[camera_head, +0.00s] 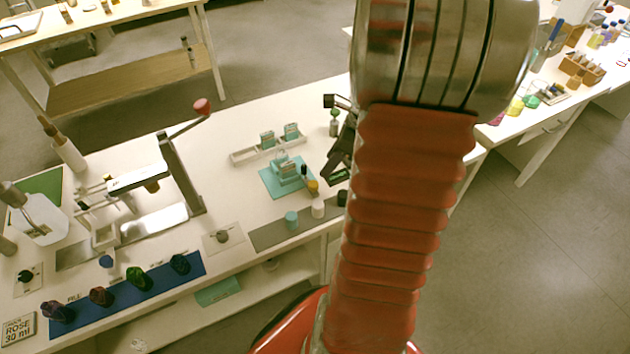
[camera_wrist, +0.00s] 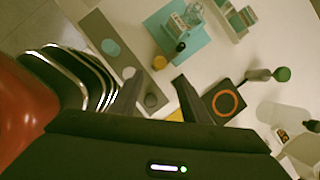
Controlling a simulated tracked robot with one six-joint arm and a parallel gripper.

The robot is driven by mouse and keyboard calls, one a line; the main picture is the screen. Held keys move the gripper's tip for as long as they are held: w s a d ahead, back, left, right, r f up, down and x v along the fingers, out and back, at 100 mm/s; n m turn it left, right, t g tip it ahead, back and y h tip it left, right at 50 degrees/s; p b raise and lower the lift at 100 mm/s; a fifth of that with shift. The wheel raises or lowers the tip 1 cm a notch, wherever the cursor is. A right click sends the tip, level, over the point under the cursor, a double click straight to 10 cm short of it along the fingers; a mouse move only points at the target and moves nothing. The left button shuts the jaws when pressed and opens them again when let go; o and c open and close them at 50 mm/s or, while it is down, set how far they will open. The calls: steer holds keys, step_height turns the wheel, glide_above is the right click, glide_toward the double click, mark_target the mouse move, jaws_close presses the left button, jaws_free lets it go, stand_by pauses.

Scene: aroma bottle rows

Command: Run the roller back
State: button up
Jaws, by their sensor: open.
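I cannot tell for sure which thing is the roller. A slender tool with a green knob (camera_head: 334,113) stands on the bench past my gripper. It shows in the wrist view (camera_wrist: 282,74) on the right. A teal mat (camera_head: 268,181) carries a small clear holder (camera_head: 287,168), left of my gripper. My gripper (camera_head: 335,165) is open and empty above the bench beside the mat, partly hidden by my arm. In the wrist view its dark fingers (camera_wrist: 158,80) are spread apart, with a yellow cap (camera_wrist: 159,62) beyond them.
A tray with teal-labelled boxes (camera_head: 240,156) lies behind the mat. A grey strip with caps (camera_head: 268,236) runs along the front edge. A press with a red-knobbed lever (camera_head: 202,107) and a blue mat of dark stoppers (camera_head: 205,265) stand left. A black pad with an orange ring (camera_wrist: 212,95) lies near my right finger.

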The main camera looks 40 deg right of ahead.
mark_target(314, 183)
steer(key=x, duration=1.1)
jaws_close()
stand_by(0.4)
